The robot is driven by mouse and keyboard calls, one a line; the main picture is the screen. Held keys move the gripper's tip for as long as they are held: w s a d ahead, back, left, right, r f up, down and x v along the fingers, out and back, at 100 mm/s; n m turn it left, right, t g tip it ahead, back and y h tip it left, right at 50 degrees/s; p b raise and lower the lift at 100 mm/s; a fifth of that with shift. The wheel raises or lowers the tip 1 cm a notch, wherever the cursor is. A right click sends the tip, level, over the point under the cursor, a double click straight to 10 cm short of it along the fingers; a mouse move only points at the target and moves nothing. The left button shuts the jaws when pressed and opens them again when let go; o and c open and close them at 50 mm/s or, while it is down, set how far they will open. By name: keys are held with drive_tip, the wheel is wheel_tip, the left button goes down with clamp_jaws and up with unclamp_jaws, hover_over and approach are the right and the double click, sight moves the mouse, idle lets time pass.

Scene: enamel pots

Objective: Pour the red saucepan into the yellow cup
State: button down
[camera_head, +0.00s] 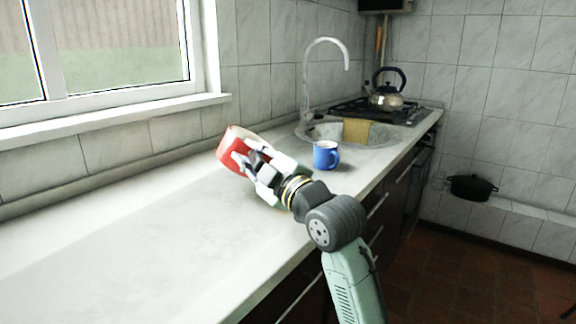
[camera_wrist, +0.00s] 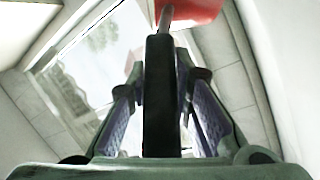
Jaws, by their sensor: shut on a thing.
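The red saucepan (camera_head: 232,149) is held up over the left part of the counter, and it looks tilted. My gripper (camera_head: 257,158) is shut on its handle. In the wrist view the dark handle (camera_wrist: 160,95) runs between the two fingers of my gripper (camera_wrist: 160,110), and part of the red pan body (camera_wrist: 190,10) shows at the top edge. The inside of the pan and its contents cannot be seen. No yellow cup shows in either view. A blue mug (camera_head: 326,155) stands upright on the counter, to the right of my gripper and apart from it.
The white counter (camera_head: 130,235) is bare at the front left. Behind the mug are a sink with a curved faucet (camera_head: 308,80) and a tan block (camera_head: 356,131). A kettle (camera_head: 387,93) sits on the stove. A black pot (camera_head: 472,187) is at the far right. A window is at left.

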drive_tip(key=shift+d+r+m+t+p, duration=0.3)
drive_tip(key=shift+d+r+m+p, duration=0.35)
drive_tip(key=shift+r, duration=0.2)
idle(1.5)
